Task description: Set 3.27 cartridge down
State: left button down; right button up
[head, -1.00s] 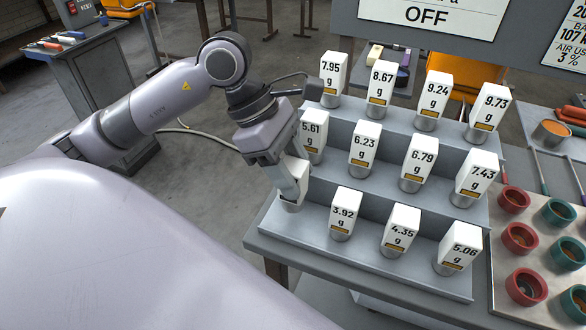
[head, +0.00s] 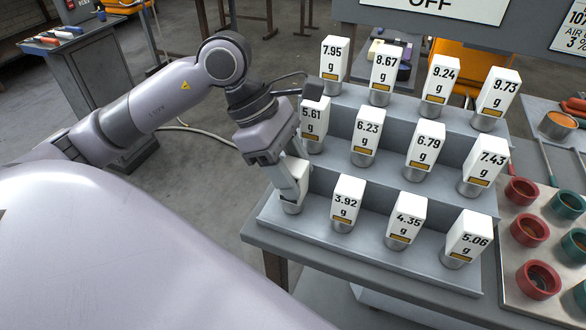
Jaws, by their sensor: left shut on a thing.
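My left gripper (head: 288,184) points down at the left end of the lowest step of the grey stepped rack (head: 325,226). It is shut on a white-topped cartridge (head: 294,196) with a metal base. The gripper covers most of that cartridge's face, so its label cannot be read. The cartridge looks upright, with its base at the step's surface; whether it touches cannot be told for sure. The 3.92 g cartridge (head: 346,203) stands just to its right, with a gap between them. My right gripper is not in view.
The 5.61 g cartridge (head: 313,126) stands close behind my gripper on the middle step. Several more labelled cartridges fill the three steps. A tray (head: 513,270) with red and green cups is at the right. A sign panel (head: 440,10) hangs above. Open floor lies left of the rack.

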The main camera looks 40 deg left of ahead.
pick_arm(q)
jog(key=shift+f+b, duration=0.3)
jog(key=shift+f, duration=0.1)
dwell(0.4)
jog(key=shift+c, duration=2.3)
grip_release()
jog(key=shift+r, duration=0.15)
jog(key=v, duration=0.7)
grip_shut()
